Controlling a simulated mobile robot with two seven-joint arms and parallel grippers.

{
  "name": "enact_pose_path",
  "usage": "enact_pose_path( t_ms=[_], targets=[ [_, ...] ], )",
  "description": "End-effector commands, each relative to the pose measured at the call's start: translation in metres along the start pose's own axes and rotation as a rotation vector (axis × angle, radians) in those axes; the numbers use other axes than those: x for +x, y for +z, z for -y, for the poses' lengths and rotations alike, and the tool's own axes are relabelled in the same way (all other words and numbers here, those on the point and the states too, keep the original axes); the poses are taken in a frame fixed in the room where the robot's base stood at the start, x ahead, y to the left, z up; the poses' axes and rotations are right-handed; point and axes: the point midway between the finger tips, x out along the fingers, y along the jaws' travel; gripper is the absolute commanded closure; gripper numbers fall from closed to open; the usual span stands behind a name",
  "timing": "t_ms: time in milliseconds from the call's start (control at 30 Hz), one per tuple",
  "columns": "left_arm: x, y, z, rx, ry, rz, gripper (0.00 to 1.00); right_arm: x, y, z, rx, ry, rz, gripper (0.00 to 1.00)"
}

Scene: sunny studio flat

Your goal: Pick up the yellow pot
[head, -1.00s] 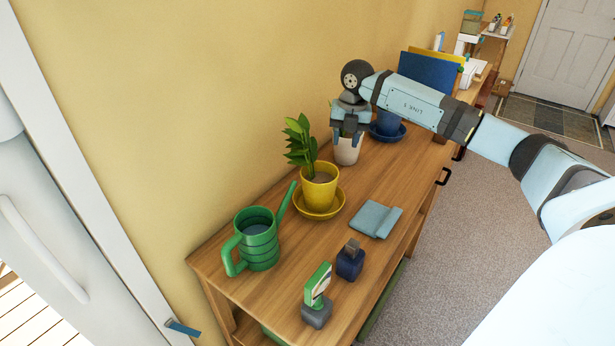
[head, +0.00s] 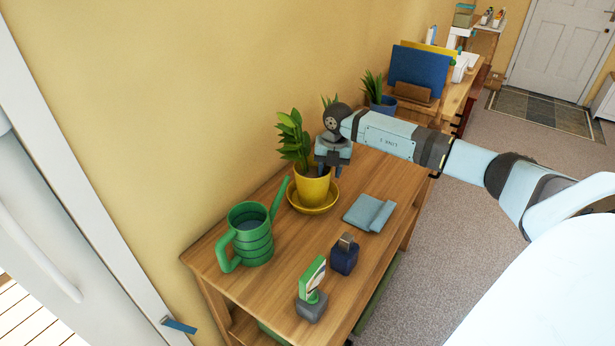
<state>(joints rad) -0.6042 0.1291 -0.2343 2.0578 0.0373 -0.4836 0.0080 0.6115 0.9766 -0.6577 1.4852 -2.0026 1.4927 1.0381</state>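The yellow pot (head: 312,190) holds a leafy green plant (head: 293,140) and stands upright on a yellow saucer (head: 328,205) on the wooden bench. My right gripper (head: 330,172) points down over the right part of the pot's rim. Its two fingers look apart, with a gap between them. They overlap the rim in the view, and I cannot tell whether they touch it. The gripper hides part of the pot's soil and rim. My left gripper is out of view.
A green watering can (head: 250,240) stands left of the pot. A blue pot (head: 384,106) stands behind, near my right arm. The wall runs close behind the pot.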

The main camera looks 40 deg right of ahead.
Motion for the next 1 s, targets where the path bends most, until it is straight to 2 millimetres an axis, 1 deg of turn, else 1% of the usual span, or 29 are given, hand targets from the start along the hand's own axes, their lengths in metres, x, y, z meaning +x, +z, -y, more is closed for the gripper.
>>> enact_pose_path(
  t_ms=[100, 133, 167, 200, 300, 667, 1000],
  targets=[
    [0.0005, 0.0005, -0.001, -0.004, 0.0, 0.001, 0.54, -0.0006, 0.0001, -0.0001, 0.0, 0.0, 0.0, 0.61],
    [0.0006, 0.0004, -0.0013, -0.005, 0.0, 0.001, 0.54, -0.0006, 0.0001, -0.0001, 0.0, 0.0, 0.0, 0.63],
    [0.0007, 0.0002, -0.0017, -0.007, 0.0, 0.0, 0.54, -0.0006, 0.0, -0.0001, 0.0, 0.0, 0.0, 0.7],
    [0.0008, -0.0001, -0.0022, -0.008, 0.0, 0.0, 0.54, -0.0007, 0.0, -0.0002, -0.001, 0.0, 0.0, 0.79],
    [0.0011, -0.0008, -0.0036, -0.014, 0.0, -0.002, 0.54, -0.0008, 0.0, -0.0002, -0.001, 0.001, 0.0, 1.0],
    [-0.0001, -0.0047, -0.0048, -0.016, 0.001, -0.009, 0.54, -0.001, 0.0003, 0.0, 0.0, 0.0, 0.001, 1.0],
    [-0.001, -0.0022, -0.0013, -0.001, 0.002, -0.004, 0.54, -0.0011, 0.0005, 0.0, 0.0, 0.001, 0.001, 1.0]
  ],
)
